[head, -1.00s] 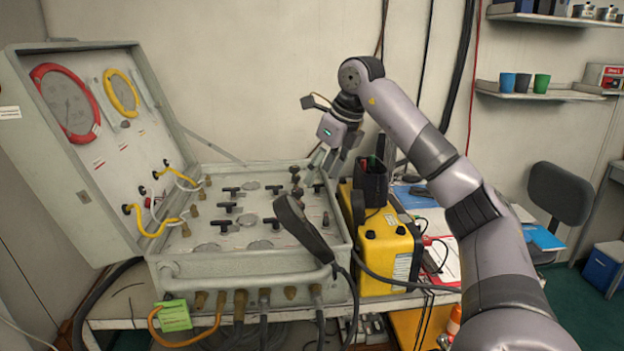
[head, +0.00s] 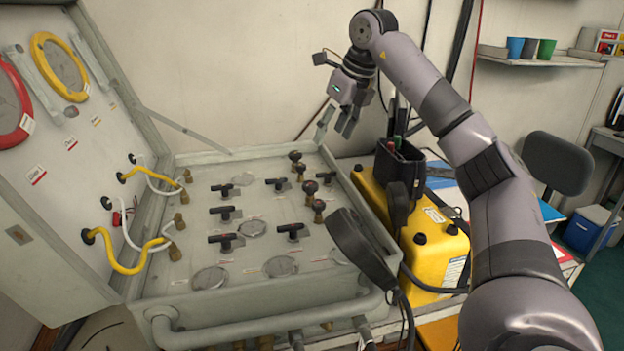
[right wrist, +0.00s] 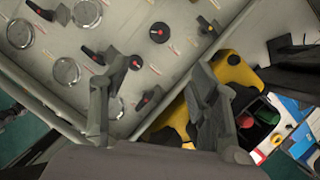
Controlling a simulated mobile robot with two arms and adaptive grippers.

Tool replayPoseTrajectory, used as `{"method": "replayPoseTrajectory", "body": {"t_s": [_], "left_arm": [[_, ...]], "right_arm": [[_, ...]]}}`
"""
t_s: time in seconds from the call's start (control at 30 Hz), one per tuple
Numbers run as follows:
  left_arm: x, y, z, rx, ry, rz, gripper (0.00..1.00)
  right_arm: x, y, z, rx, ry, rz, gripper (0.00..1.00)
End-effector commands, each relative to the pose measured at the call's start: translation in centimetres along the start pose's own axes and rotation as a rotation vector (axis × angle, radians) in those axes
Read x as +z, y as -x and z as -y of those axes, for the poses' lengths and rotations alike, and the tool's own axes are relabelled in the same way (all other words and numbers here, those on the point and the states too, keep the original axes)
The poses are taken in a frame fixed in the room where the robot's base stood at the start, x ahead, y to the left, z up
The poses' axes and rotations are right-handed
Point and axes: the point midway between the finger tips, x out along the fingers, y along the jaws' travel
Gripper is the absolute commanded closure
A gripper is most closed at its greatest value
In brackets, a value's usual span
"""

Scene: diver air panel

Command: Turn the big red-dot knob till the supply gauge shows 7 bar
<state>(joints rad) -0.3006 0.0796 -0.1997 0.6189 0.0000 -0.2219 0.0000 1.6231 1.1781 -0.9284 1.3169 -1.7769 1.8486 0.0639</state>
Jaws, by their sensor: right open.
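Dark round knobs stand on the right side of the grey panel (head: 190,315) in the head view. One knob (head: 310,188) there seems to carry a red mark. I cannot tell which is the big one. Round gauges (head: 210,278) lie flat on the panel; their readings are too small to read. My right gripper (head: 337,124) is open and empty, above the panel's back right corner, apart from the knobs. My left gripper is out of view.
A dark handset (head: 360,247) leans at the panel's right front edge. A yellow box (head: 432,235) with a black holder (head: 398,170) stands close on the right. The open lid (head: 60,150) with hoses is on the left. Several T-handles (head: 226,213) cover the panel's middle.

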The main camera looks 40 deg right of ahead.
Motion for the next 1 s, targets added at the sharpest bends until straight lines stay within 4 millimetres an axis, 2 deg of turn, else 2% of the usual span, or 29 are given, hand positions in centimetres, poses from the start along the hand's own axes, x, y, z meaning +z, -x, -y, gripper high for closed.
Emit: {"method": "replayPoseTrajectory", "body": {"t_s": [0.1,0.27,0.6,0.8,1.0], "left_arm": [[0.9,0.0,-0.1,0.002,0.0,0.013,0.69],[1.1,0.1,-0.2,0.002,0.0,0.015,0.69],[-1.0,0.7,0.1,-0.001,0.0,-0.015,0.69],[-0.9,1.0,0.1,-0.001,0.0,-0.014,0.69],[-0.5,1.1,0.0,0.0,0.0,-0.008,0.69]], "right_arm": [[-0.2,-2.0,0.1,-0.001,-0.001,-0.006,0.45],[-0.2,-5.5,0.1,-0.001,0.0,-0.006,0.45],[-0.1,-12.6,0.0,0.0,0.001,-0.006,0.45],[-0.1,-15.4,0.0,0.001,0.001,-0.002,0.45],[-0.1,-16.5,0.0,0.0,0.001,-0.001,0.45]]}}
